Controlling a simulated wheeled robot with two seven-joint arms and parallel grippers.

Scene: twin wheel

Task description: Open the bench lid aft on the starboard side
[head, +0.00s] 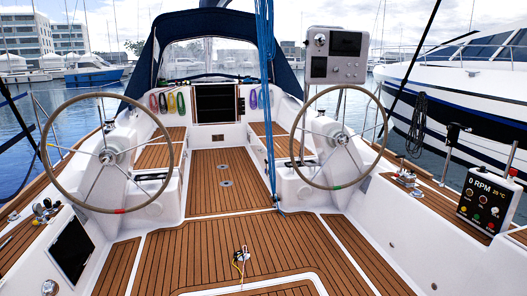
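The starboard bench lies at the right of the cockpit in the head view, beyond the right wheel. Its teak top (283,146) looks flat and closed, and I see no raised lid. The right steering wheel (297,133) and its white pedestal (308,187) stand in front of it and hide part of its near end. I cannot make out a handle or the exact edges of the aft lid. Neither of my grippers is in view.
A left steering wheel (57,184) stands opposite. Blue ropes (268,100) hang down to the deck between the wheels. A small item with coloured cords (240,259) lies on the teak floor (190,250). The central passage (222,205) is clear. A control box (487,203) stands at right.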

